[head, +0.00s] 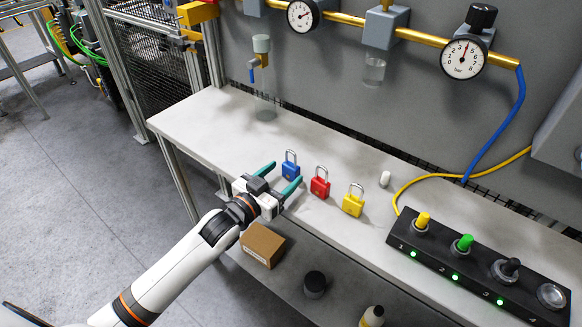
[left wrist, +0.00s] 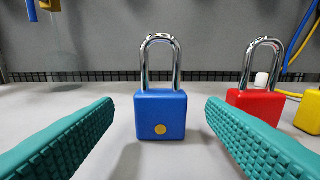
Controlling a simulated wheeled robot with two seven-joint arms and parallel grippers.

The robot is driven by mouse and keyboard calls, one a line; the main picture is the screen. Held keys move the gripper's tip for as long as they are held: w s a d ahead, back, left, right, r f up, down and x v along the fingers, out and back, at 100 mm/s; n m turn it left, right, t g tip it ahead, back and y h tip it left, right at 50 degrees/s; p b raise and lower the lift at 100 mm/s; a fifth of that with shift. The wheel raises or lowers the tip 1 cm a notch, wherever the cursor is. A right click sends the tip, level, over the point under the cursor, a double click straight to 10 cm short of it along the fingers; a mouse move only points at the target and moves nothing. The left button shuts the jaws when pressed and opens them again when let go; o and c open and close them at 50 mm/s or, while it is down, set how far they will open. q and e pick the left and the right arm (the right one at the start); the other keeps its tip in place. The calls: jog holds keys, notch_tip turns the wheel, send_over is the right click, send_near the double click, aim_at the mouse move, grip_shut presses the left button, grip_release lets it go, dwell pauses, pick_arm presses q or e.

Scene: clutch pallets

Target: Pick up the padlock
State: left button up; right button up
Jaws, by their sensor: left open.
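A blue padlock (head: 290,170) with a silver shackle stands upright on the white table (head: 192,122). It also shows in the left wrist view (left wrist: 160,116), centred between the two teal fingers. A red padlock (head: 320,187) and a yellow padlock (head: 353,204) stand in a row to its right. The red one (left wrist: 255,104) is partly behind the right finger in the left wrist view. My left gripper (head: 277,176) is open and empty, with its fingertips just in front of the blue padlock and to either side, apart from it. My right gripper is not in view.
A black switch box (head: 470,262) with several knobs lies at the right. A small white object (head: 385,179) is behind the yellow padlock. Under the tabletop are a cardboard box (head: 262,245) and a dark round object (head: 315,284). Pipes with gauges run along the back panel.

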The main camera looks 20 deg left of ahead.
aim_at(288, 170)
pick_arm(q)
jog(key=x, duration=0.3)
jog(key=p+x, duration=0.1)
jog(key=x, duration=0.1)
jog(key=shift+r, duration=0.25)
jog(key=shift+w+d+f, duration=0.15)
jog(key=shift+w+d, duration=0.05)
jog(key=shift+w, duration=0.25)
jog(key=shift+s, duration=0.1)
jog(key=shift+c, duration=0.2)
jog(key=c, duration=1.1)
